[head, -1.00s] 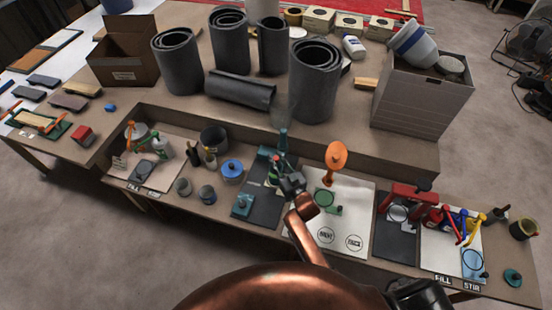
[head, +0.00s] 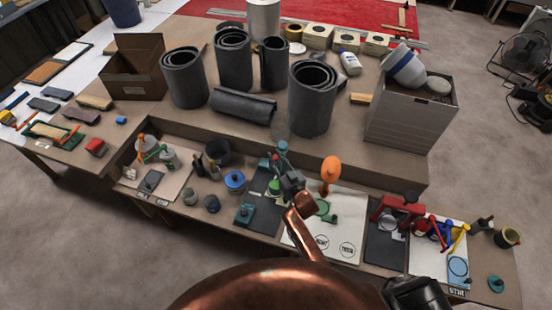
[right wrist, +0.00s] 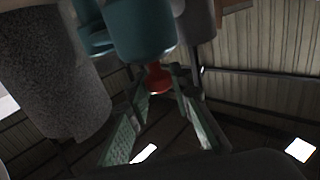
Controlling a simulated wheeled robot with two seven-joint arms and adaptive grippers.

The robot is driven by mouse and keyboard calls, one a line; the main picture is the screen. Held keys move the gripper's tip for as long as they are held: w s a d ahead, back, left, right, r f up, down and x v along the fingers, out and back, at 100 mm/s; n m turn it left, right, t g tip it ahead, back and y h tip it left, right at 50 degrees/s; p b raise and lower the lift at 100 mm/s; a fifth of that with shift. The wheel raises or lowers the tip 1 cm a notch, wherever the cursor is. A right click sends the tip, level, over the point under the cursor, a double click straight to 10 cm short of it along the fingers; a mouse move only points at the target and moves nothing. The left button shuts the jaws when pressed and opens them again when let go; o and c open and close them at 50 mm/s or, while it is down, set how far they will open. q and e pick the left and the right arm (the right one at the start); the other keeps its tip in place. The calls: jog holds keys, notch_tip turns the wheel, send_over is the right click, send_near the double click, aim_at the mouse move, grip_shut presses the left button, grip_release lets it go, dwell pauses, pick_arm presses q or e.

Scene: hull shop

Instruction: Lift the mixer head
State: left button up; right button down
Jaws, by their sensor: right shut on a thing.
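A teal stand mixer (head: 282,148) stands on a dark mat at the middle of the bench, partly hidden by my right gripper. My right gripper (head: 291,181) is at the near side of this mixer. In the right wrist view, the teal mixer head (right wrist: 140,28) hangs above the fingers. The fingers of my right gripper (right wrist: 162,92) are around a red knob (right wrist: 158,77) just under the teal body, and are shut on it. How far the head is tilted is hard to tell. My left gripper is not in view.
An orange mixer-like piece (head: 331,169) stands close right on a white board (head: 345,200). A red mixer (head: 393,212) is further right. A blue-lidded tin (head: 235,181) sits left. Dark rolls (head: 312,97) stand behind on the raised shelf.

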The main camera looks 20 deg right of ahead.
jog(key=shift+w+r, duration=0.1)
jog(key=shift+r, duration=0.3)
jog(key=c, duration=2.1)
grip_release()
jog(key=o, duration=0.4)
jog(key=shift+f, duration=0.15)
jog(key=s, duration=0.4)
jog(key=s+d, duration=0.1)
jog(key=s, duration=0.3)
jog(key=s+d, duration=0.1)
jog(key=s, duration=0.3)
jog(key=shift+d, duration=0.15)
